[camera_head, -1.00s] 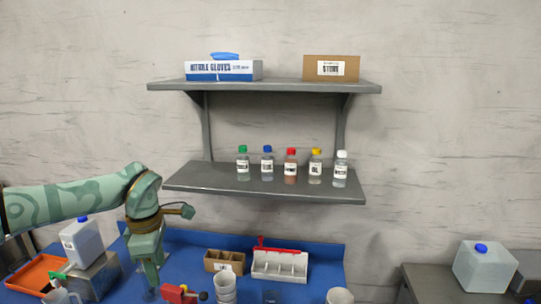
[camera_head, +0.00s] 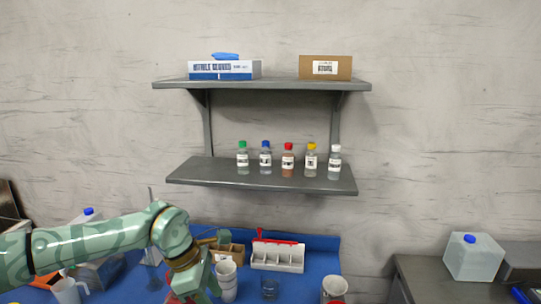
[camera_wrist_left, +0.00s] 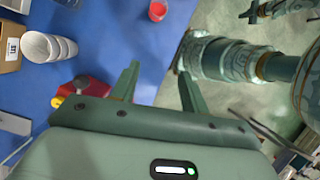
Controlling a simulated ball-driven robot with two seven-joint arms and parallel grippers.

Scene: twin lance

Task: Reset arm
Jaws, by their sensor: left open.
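My left arm (camera_head: 95,245) comes in from the left in the head view and bends down over the blue bench mat, where its fingers cannot be made out. In the left wrist view my left gripper (camera_wrist_left: 160,88) is open, with nothing between its two green fingers. A red object with a yellow part (camera_wrist_left: 82,87) lies close beside the left finger. A stack of white cups (camera_wrist_left: 48,47) is to the left of the fingers.
Stacked cups (camera_head: 227,280), a cardboard bin (camera_head: 236,255) and a white compartment tray (camera_head: 277,257) stand near the arm. A clear glass (camera_head: 270,288) and a cup with red inside (camera_head: 335,290) are farther right. Bottles (camera_head: 288,161) stand on the lower shelf (camera_head: 262,178) above.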

